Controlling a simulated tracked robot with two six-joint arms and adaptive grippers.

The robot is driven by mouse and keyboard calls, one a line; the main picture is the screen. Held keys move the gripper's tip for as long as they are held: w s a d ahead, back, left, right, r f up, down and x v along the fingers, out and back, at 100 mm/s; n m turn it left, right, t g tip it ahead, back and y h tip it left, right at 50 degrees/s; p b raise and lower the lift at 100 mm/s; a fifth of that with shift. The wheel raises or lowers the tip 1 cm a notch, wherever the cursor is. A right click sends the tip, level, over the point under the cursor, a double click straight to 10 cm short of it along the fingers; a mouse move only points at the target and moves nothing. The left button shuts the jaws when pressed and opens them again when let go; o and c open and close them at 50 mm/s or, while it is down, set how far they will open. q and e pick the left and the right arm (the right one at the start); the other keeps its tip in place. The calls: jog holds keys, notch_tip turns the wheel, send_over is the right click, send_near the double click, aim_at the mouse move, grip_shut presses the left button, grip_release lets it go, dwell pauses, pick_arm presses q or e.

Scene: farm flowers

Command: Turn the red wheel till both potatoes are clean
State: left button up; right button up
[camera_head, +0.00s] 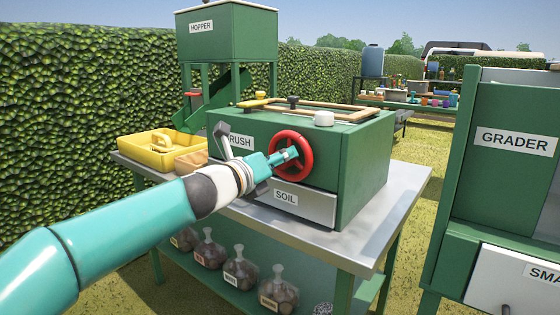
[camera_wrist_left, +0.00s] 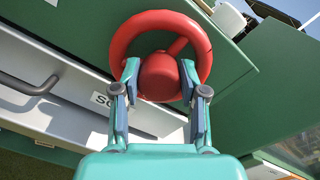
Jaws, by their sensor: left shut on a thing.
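The red wheel (camera_head: 304,154) is on the front of the green brush machine (camera_head: 345,165), above the grey drawer marked SOIL (camera_head: 318,207). My left gripper (camera_head: 290,154) reaches in from the left and is at the wheel. In the left wrist view, the fingers (camera_wrist_left: 159,92) are on both sides of the red hub of the wheel (camera_wrist_left: 206,52), shut on it. One spoke runs up and right from the hub there. No potatoes can be made out inside the machine. My right gripper is not in view.
A yellow crate (camera_head: 150,156) stands left of the machine on the metal table (camera_head: 400,200). Several bags (camera_head: 240,270) sit on the shelf below. The green hopper (camera_head: 228,35) is behind and the grader (camera_head: 505,180) at right. The table's right side is clear.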

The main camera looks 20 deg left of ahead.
pick_arm(q)
jog(key=shift+d+f, duration=0.2)
jog(key=shift+f, duration=0.25)
jog(key=o, duration=1.1)
jog(key=shift+o, duration=0.2)
jog(key=shift+a+r, duration=0.1)
jog(key=shift+r, duration=0.1)
jog(key=v, duration=1.2)
